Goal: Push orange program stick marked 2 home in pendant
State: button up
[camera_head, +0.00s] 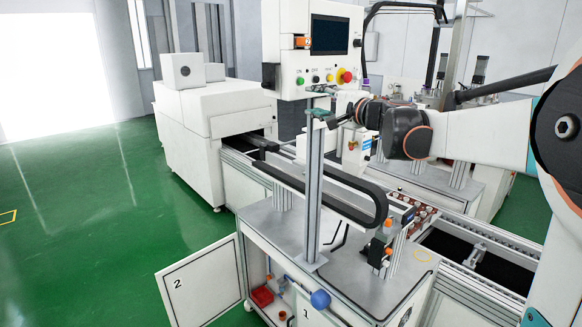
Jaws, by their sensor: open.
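The pendant (299,62) is a white box with a dark screen, high in the middle of the head view. The orange program stick marked 2 (302,42) shows at the pendant's left face, beside the screen. How deep it sits in its slot is too small to tell. My gripper (338,117) is open, below the pendant and to the right of the stick, clearly apart from it. Its fingers point left and are small and dark here; I see nothing held between them.
Under the screen are small buttons and a red emergency knob (345,76). The conveyor bench (345,275) is below. The green floor (90,230) at left is clear.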

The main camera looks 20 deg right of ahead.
jog(key=w+a+f+b, duration=0.1)
jog(key=f+b, duration=0.1)
jog(key=f, duration=0.4)
jog(key=w+a+f+h+b, duration=0.1)
jog(key=a+f+b, duration=0.1)
jog(key=f, duration=0.4)
jog(key=w+a+f+m+b, duration=0.1)
jog(key=f+b, duration=0.2)
jog(key=f, duration=0.3)
jog(key=shift+w+a+h, duration=0.3)
jog(key=shift+w+a, duration=0.1)
